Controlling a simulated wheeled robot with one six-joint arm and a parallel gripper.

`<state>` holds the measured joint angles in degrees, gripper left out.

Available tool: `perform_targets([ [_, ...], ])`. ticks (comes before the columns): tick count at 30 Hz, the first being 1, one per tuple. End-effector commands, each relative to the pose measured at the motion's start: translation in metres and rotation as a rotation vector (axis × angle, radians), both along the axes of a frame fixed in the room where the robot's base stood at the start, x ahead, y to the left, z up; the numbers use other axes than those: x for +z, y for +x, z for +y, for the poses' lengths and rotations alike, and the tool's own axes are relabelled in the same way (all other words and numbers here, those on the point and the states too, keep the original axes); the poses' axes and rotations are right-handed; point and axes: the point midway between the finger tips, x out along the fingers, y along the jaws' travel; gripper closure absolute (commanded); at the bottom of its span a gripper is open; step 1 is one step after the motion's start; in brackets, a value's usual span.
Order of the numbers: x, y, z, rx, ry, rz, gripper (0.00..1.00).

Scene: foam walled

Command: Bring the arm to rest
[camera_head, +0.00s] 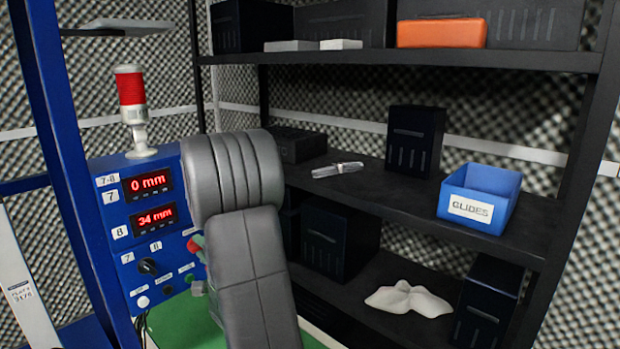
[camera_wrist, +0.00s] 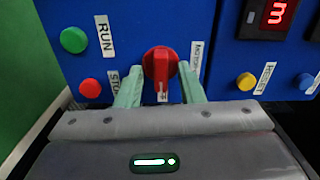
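My gripper (camera_wrist: 160,88) shows in the wrist view with two pale green fingers spread apart. A red rotary switch (camera_wrist: 160,66) on the blue panel (camera_wrist: 222,65) stands between the fingertips, with a gap visible on each side. Its pointer end faces down in that view. The fingers look close to the panel; I cannot tell whether they touch it. In the head view my grey arm (camera_head: 238,200) reaches across the right edge of the blue control panel (camera_head: 115,245) and hides most of my gripper.
Beside the switch are a green button (camera_wrist: 74,40), a red button (camera_wrist: 90,88) and a yellow button (camera_wrist: 246,81). The displays read 0 mm (camera_head: 148,184) and 34 mm (camera_head: 155,218). A red beacon (camera_head: 130,88) tops the panel. A dark shelf (camera_head: 360,195) with a blue bin (camera_head: 480,197) stands right.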

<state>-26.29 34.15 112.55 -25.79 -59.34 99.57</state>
Motion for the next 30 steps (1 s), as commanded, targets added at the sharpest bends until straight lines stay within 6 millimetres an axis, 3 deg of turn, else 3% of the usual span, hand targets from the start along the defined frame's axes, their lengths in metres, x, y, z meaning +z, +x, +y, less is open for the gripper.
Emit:
perform_targets([
  [30, 0.0037, -0.0016, 0.0005, 0.002, -0.547, -0.615, 0.65],
])
